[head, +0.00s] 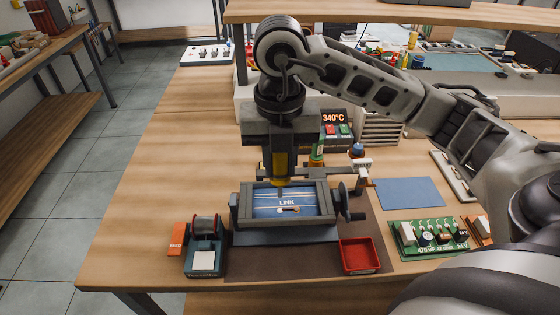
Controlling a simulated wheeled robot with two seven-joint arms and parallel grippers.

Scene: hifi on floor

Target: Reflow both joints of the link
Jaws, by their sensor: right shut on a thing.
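The blue board marked LINK (266,211) is held in a grey vise (242,207) with a crank on its right side. A small light link piece (288,210) lies on the board below the lettering; its joints are too small to judge. My right gripper (279,163) is above the back edge of the board, pointing down. It is shut on a yellow-handled tool, seemingly a soldering iron (279,175), whose tip points down at the board near the lettering. I cannot tell whether the tip touches. My left gripper is not in view.
A station reading 340°C (334,118) stands behind the vise. A solder spool stand (204,258) and orange block (177,238) are front left. A red tray (360,255), blue mat (410,192) and green circuit board (430,238) are on the right. The bench's left side is clear.

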